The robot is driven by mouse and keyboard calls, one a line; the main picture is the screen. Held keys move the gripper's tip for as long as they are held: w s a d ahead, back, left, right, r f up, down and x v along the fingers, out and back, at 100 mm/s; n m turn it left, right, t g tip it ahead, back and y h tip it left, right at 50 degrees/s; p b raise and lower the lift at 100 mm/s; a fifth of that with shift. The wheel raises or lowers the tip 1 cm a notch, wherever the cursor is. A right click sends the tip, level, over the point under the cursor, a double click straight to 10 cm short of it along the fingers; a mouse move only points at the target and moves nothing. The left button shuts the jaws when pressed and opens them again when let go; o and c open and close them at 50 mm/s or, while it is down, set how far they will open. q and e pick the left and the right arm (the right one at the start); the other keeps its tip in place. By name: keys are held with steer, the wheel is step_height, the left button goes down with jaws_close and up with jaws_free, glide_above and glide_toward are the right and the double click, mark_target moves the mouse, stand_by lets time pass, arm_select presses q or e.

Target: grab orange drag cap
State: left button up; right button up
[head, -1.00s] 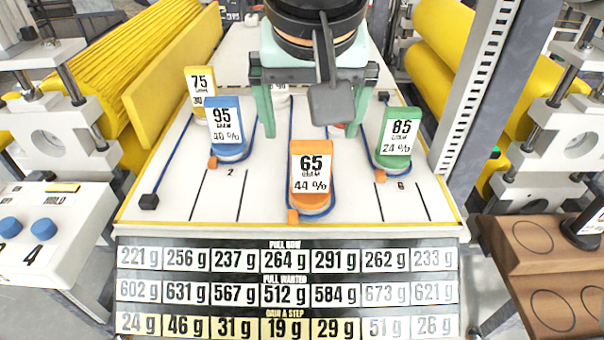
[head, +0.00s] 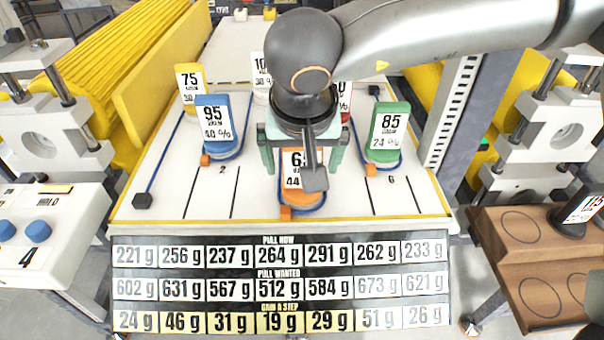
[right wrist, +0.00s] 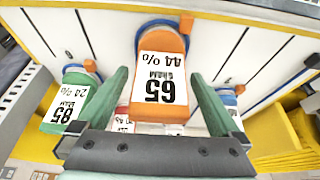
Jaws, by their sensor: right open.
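The orange drag cap (head: 300,196), labelled 65 and 44 %, stands on the white table near its front edge, with a blue cord around its base. In the head view its upper part is partly hidden by my right gripper (head: 302,158). In the right wrist view the cap (right wrist: 160,75) stands between the two green fingers of my right gripper (right wrist: 162,100), with gaps on both sides. The right gripper is open. My left gripper is not in view.
A blue cap (head: 213,128) stands left of the orange one and a green cap (head: 388,132) right of it. A yellow cap (head: 189,84) is farther back. A black number board (head: 280,285) lies in front. A wooden tray (head: 540,250) is at the right.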

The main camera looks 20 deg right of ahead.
jaws_close()
stand_by(0.8)
steer(key=shift+r, duration=0.1)
